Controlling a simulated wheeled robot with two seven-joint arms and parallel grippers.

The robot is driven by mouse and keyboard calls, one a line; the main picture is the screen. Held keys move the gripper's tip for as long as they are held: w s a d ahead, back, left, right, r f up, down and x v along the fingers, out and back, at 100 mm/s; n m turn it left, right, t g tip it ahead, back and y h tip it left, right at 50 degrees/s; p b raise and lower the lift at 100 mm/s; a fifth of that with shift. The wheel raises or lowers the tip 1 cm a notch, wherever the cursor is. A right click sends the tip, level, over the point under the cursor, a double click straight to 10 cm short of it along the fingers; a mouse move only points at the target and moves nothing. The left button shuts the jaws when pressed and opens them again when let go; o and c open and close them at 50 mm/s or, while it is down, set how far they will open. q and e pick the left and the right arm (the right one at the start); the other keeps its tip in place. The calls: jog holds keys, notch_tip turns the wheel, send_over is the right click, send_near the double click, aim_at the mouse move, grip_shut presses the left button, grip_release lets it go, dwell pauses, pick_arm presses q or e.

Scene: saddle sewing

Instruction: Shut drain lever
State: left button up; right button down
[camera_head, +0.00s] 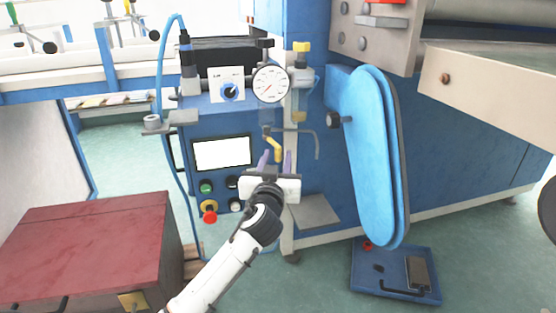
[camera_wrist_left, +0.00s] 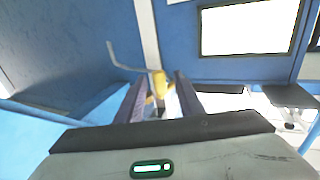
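The drain lever is most likely the small yellow handle (camera_head: 272,146) below the gauge, on the front of the blue machine. It slants down toward my left gripper (camera_head: 275,161), which reaches up from below with its two purple fingers apart. In the left wrist view the yellow handle (camera_wrist_left: 158,86) shows between the fingertips of the left gripper (camera_wrist_left: 157,92), with a gap visible to the fingers. Whether either finger touches it, I cannot tell. A thin grey bent pipe (camera_wrist_left: 122,60) runs beside the handle. My right gripper is not in view.
A white screen (camera_head: 222,154) and a red button (camera_head: 210,217) are to the left. A long blue padded part (camera_head: 371,160) stands right. A red-topped cabinet (camera_head: 85,245) is front left.

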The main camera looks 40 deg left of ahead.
pick_arm(q)
jog(key=shift+x, duration=0.95)
jog(key=shift+c, duration=0.4)
grip_shut()
